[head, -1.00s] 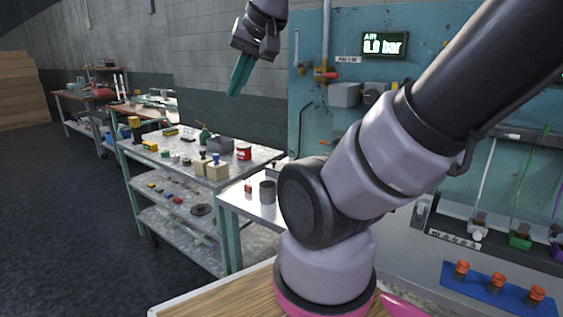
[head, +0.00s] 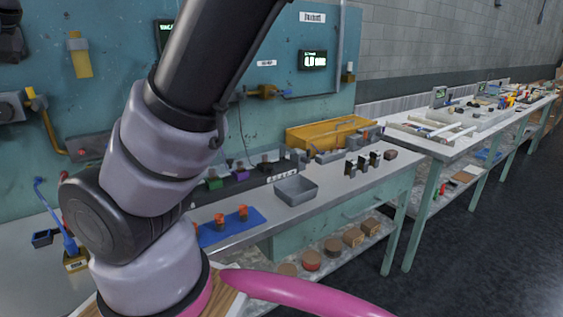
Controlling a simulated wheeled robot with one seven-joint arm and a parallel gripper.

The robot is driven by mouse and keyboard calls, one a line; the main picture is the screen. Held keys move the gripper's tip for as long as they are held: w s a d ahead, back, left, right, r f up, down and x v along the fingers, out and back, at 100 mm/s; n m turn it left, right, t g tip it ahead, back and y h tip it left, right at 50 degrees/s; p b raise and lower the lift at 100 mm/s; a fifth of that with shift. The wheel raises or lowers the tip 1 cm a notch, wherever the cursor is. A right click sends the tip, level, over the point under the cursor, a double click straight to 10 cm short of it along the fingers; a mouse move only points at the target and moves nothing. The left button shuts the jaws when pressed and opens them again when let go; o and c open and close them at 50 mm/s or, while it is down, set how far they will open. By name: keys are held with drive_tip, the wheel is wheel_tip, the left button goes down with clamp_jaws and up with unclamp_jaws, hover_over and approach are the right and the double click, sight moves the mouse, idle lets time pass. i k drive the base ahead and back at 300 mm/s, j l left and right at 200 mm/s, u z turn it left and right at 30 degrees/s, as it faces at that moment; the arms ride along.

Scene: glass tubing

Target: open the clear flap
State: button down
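I cannot make out a clear flap anywhere in the head view. My gripper is out of the picture; only my arm's links show, rising from the bottom left to the top. They cover part of the teal wall panel (head: 300,95) and the left part of the workbench (head: 345,187). A yellow tray or housing (head: 325,133) lies at the back of the bench against the panel; whether it has a clear cover cannot be told.
A grey bin (head: 296,190) and a blue mat (head: 232,229) with orange-topped pieces stand on the bench. Dark upright holders (head: 370,161) are to the right. A second table (head: 440,147) runs back on the right. Dark floor (head: 470,260) is open at the lower right.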

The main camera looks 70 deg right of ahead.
sight(230, 161)
drive_tip(key=z, duration=1.8)
drive_tip(key=l, duration=0.25)
